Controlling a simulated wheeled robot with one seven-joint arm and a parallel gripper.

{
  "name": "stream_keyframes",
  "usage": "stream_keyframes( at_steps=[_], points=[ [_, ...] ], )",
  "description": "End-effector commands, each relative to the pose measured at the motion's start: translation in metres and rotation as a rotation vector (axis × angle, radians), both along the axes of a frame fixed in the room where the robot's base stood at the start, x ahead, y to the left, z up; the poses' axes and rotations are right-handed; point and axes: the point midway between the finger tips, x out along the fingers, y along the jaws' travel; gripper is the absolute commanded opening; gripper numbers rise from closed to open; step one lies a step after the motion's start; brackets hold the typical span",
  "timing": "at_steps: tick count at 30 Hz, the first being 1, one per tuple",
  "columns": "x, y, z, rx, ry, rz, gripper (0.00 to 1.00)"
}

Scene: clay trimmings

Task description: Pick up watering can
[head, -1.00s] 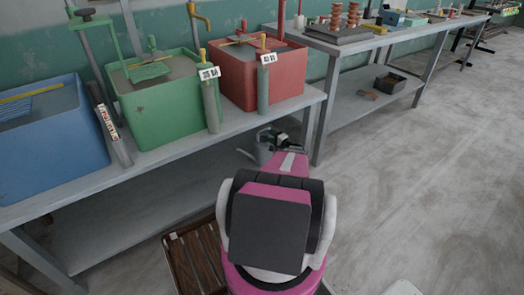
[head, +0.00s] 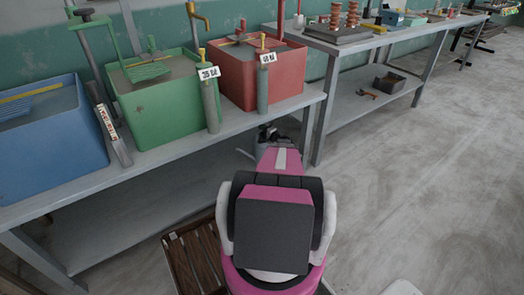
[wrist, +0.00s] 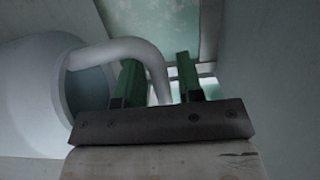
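The grey watering can (head: 262,148) is under the table, near its right end, mostly hidden behind my arm in the head view. In the wrist view the can (wrist: 35,95) fills the left side, with its round opening facing right and a curved tubular handle arching from it. My gripper (wrist: 158,62) has two green fingers spread apart, and the handle passes between them. A gap shows between the handle and the right finger; I cannot tell whether the left finger touches it. In the head view my gripper (head: 268,132) is small and dark beside the can.
Blue (head: 45,135), green (head: 165,110) and red (head: 285,92) tubs stand on the grey table (head: 120,178) above. Its right leg (head: 305,130) is close to my gripper. A brown slatted wooden piece (head: 190,260) lies by my base.

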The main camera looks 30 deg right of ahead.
Motion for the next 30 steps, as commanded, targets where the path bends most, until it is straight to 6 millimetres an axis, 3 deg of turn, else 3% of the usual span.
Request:
stream_keyframes(
  at_steps=[1,3,30],
  points=[
    [-0.0001,0.0000,0.0000,0.000,0.000,0.000,0.17],
    [-0.0001,0.0001,0.0000,0.000,0.000,0.000,0.00],
    [-0.0003,0.0002,-0.0005,-0.001,0.001,0.001,0.00]
  ],
)
